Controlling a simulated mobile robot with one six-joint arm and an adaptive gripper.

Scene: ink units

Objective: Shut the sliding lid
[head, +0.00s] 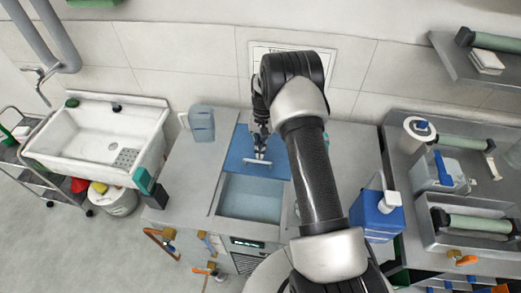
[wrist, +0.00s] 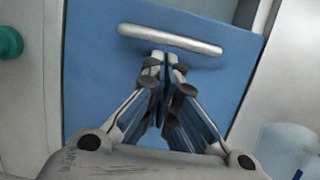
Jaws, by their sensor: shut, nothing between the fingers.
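The sliding lid (head: 240,150) is a flat blue panel on the grey counter unit. It covers the back part of a basin (head: 250,198), whose front part is open and shows a pale blue inside. A light bar handle (head: 257,162) lies across the lid near its front edge; in the wrist view the handle (wrist: 170,39) runs across the top of the picture. My gripper (head: 262,150) is above the lid at the handle. In the wrist view its fingertips (wrist: 164,58) are together, close beside the handle; I cannot tell whether they touch it. Nothing is between the fingers.
A translucent jug (head: 202,123) stands left of the lid. A blue container with a pump (head: 377,214) stands at the right. A white sink (head: 98,137) is at the left, and a steel bench with green rollers (head: 470,223) at the right. A teal knob (wrist: 8,42) shows at the wrist view's left edge.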

